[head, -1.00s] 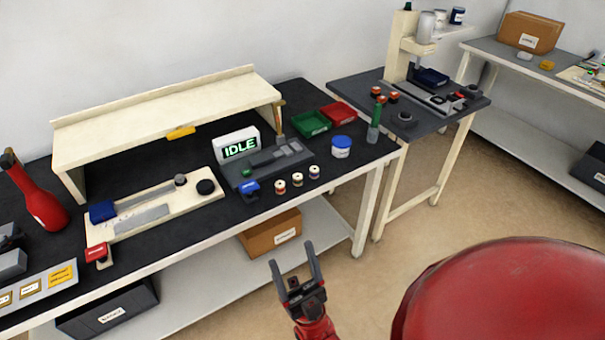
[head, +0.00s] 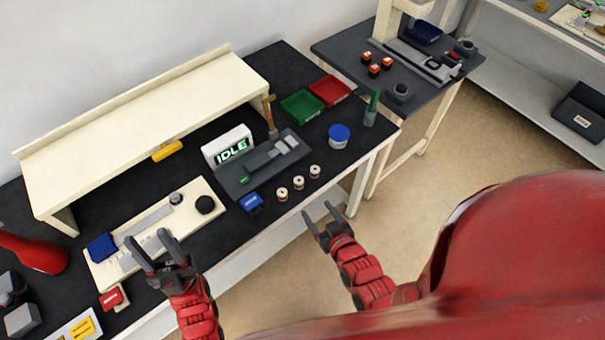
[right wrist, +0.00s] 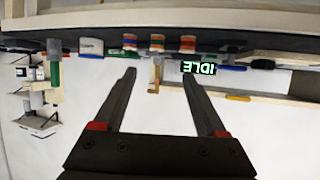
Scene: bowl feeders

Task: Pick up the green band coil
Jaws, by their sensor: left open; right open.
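Three small pale coils stand in a row at the table's front edge: a left coil (head: 282,194), a middle coil (head: 298,183) and a right coil (head: 315,171). Their band colours are too small to tell apart in the head view, so I cannot tell which has the green band. The coils also show in the upside-down right wrist view, the middle one (right wrist: 157,42) between my fingers' directions. My right gripper (head: 318,211) is open and empty, in front of the table edge and apart from the coils. My left gripper (head: 146,240) is open and empty over the pale board's front left.
An IDLE display (head: 230,146) and a grey fixture (head: 262,166) stand behind the coils. A blue item (head: 253,203) lies left of them, a blue-lidded tub (head: 339,135) right. Green (head: 302,106) and red (head: 329,91) trays are farther back. A raised shelf (head: 140,130) spans the back left.

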